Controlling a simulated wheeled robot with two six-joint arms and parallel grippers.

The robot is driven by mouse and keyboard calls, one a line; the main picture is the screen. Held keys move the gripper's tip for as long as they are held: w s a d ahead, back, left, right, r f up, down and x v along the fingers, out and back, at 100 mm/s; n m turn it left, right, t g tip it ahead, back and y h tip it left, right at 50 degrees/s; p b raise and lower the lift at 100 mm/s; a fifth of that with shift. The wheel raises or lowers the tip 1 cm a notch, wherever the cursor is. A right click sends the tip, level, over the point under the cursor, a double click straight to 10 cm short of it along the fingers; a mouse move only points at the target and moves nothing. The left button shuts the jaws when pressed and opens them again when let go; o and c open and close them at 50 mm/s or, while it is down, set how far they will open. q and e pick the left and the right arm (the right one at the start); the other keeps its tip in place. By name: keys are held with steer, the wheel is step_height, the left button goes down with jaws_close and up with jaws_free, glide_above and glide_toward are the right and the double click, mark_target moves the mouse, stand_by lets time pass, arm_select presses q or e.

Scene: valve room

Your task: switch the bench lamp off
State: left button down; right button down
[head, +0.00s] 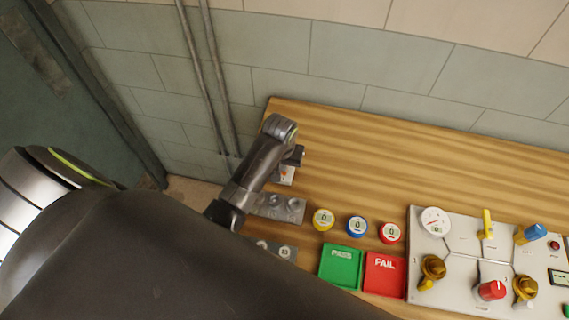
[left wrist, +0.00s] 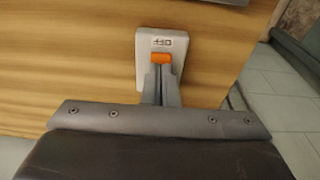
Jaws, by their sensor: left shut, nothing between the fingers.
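The lamp switch is a small white plate (left wrist: 153,47) with an orange lever (left wrist: 162,58) and an upside-down label that looks like OFF. In the head view the switch (head: 287,175) sits near the left end of the wooden bench, partly hidden by my arm. My left gripper (head: 297,156) is over it, fingers shut with nothing between them. In the left wrist view the left gripper's fingertips (left wrist: 161,72) are right at the orange lever; I cannot tell whether they touch it. The lamp itself is not visible. My right gripper is not in view.
Grey plates (head: 280,207) lie just in front of the switch. Yellow (head: 323,219), blue (head: 357,226) and red (head: 390,232) round gauges, a green PASS tray (head: 341,267) and a red FAIL tray (head: 385,275) follow rightward. A valve panel (head: 455,275) is at right. The bench's back (head: 420,160) is clear.

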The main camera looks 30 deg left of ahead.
arm_select(q)
steer(key=shift+r, duration=0.1)
step_height(320, 180, up, 3)
steer(key=shift+f+p, duration=0.15)
steer(key=shift+p, duration=1)
steer(key=shift+r, duration=2.1)
